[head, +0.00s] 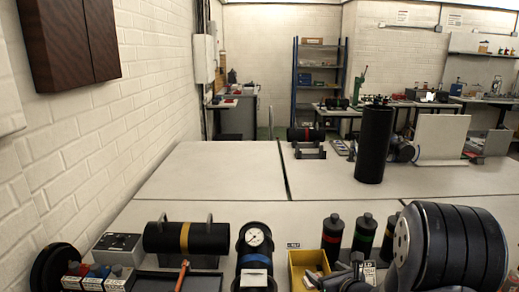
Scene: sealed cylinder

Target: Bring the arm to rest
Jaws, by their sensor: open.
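My gripper is not in view, and I cannot make out any part of my arm for certain. A tall black cylinder (373,146) stands upright on the pale bench (215,172), right of the middle, with small fittings on its top. A black cylinder with a yellow band (205,237) lies on its side at the front left. A black cylinder with a blue band and a white dial gauge (256,258) is at the front middle. Another black cylinder with a red band (306,135) lies on a stand farther back.
At the front right are a yellow bin (307,266), several small black bottles (363,233) and a large dark ribbed drum (455,245). A grey control box (118,244) is at the front left. A white panel (443,138) stands at the right. The bench's left middle is clear, beside a brick wall.

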